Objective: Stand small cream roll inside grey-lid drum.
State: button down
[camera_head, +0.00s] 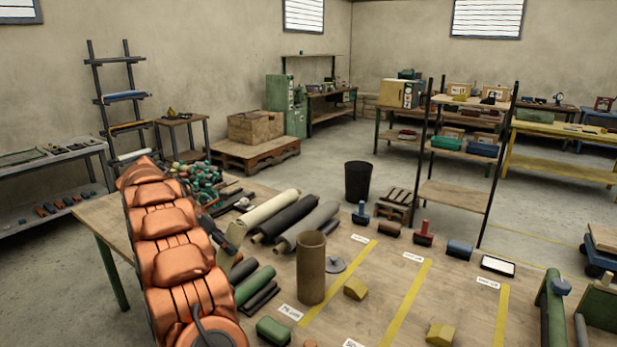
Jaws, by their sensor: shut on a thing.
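The cream roll (270,210) lies slanted at the left of the wooden table, beside a black roll and a grey roll. I cannot tell whether the roll is lifted clear of the table.
The black roll (286,218) and grey roll (308,226) lie between the cream roll and the drum. Short green rolls (254,285) lie left of the drum. Yellow blocks (355,288) and yellow strips (408,300) are to the right. A black bin (358,182) stands beyond the table.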

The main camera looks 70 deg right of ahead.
jog(key=s+d+r+n+h+b, duration=0.2)
jog(key=s+d+r+h, duration=0.5)
jog(key=s+d+r, duration=1.1)
jog(key=shift+g, duration=0.4)
jog(key=shift+w+d+f+b, duration=0.15)
jog(key=shift+f+b, duration=1.9)
jog(key=shift+f, duration=1.8)
jog(key=shift+w+d+f+b, duration=0.15)
jog(key=shift+f+b, duration=1.95)
jog(key=shift+f, duration=1.8)
jog(key=shift+w+d+f+b, duration=0.15)
jog(key=shift+f+b, duration=1.9)
jog(key=shift+f, duration=1.8)
jog(key=shift+a+f, duration=0.1)
jog(key=shift+c, duration=1.9)
grip_release()
jog(key=shift+f, duration=0.15)
jog(key=shift+o, duration=0.7)
jog(key=shift+a, duration=0.15)
jog(key=v, duration=1.2)
jog(key=shift+r, duration=0.3)
